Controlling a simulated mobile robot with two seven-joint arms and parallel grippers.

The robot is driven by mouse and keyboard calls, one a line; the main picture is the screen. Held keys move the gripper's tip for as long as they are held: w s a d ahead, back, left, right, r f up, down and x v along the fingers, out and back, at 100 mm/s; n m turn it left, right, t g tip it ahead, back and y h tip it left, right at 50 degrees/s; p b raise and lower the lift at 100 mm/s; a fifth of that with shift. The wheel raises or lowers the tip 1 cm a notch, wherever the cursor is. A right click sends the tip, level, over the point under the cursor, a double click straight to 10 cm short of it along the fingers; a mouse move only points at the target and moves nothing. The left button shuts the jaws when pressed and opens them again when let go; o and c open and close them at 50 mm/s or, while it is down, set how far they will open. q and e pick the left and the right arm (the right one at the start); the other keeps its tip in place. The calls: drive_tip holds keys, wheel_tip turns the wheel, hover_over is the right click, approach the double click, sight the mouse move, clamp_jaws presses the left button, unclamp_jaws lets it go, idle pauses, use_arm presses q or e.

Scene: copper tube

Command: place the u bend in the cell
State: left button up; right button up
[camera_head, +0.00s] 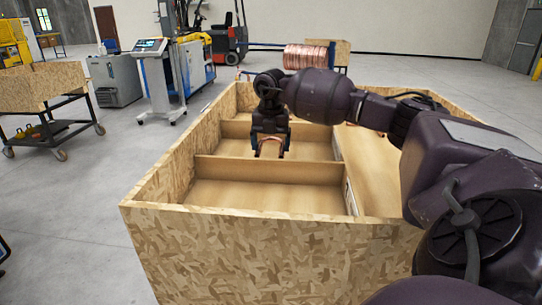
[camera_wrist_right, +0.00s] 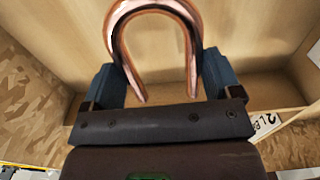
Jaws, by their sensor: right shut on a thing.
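A copper u bend (camera_wrist_right: 150,12) sits between the fingers of my right gripper (camera_wrist_right: 160,85) in the right wrist view, its curved end pointing away from the palm. In the head view my right gripper (camera_head: 270,145) hangs down over the wooden crate (camera_head: 250,250), shut on the u bend (camera_head: 270,140). The crate is split by dividers (camera_head: 265,170) into cells. The gripper is over the left column, above the middle cell, near the front divider. How far the u bend is above the cell floor is hard to tell. My left gripper is not in view.
Crate walls and dividers surround the gripper. The front left cell (camera_head: 260,195) looks empty. A printed label (camera_wrist_right: 266,124) shows on a panel in the wrist view. A wooden box on a cart (camera_head: 45,88), a machine with a screen (camera_head: 150,48) and a copper coil (camera_head: 308,57) stand farther off.

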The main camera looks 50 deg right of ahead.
drive_tip(key=shift+f, duration=2.1)
drive_tip(key=shift+f, duration=0.15)
drive_tip(key=o, duration=0.8)
wheel_tip(320, 180, up, 12)
drive_tip(key=shift+r+b, duration=0.2)
drive_tip(key=shift+b, duration=0.15)
drive_tip(key=shift+f, duration=0.1)
